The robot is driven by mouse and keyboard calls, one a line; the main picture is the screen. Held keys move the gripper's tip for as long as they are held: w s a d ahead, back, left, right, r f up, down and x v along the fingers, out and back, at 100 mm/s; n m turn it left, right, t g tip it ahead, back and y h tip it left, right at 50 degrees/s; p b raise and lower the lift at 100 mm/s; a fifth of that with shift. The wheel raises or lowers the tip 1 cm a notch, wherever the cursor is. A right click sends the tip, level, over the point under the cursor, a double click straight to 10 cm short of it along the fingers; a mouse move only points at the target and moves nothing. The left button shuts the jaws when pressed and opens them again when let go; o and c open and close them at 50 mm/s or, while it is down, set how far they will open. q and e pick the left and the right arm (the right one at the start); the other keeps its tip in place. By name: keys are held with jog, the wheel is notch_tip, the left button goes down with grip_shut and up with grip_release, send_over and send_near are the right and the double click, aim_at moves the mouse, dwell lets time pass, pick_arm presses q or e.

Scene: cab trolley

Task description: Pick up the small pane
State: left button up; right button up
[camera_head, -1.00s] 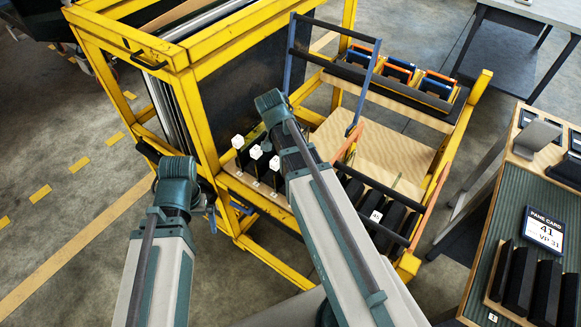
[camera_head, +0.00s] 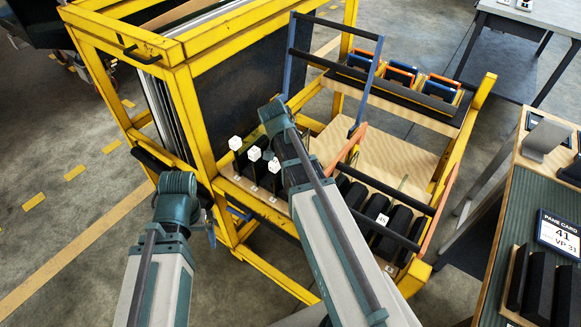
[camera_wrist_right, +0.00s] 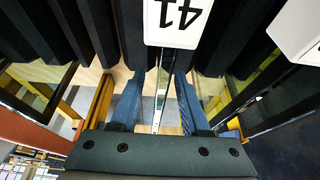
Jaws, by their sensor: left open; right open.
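In the right wrist view, a thin upright pane (camera_wrist_right: 161,88) shows edge-on as a narrow pale strip between black slotted blocks. A white tag reading 41 (camera_wrist_right: 178,22), upside down, sits above it. My right gripper (camera_wrist_right: 160,79) is open, with its blue fingers on either side of the pane's edge; I cannot tell whether they touch it. In the head view, my right arm reaches over the trolley and hides that gripper. My left gripper (camera_head: 209,225) is open and empty, left of the trolley and mostly hidden behind its wrist.
The yellow trolley (camera_head: 183,105) carries large dark panels, white-tagged posts (camera_head: 254,153) and black blocks (camera_head: 395,228) with a 45 tag. A pane card (camera_head: 558,233) reading 41, VP 31 lies on the right bench (camera_head: 497,225). Open floor (camera_head: 60,255) is at left.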

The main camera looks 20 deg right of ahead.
jog(key=shift+f, duration=0.2)
dwell(0.5)
grip_shut()
dwell(1.5)
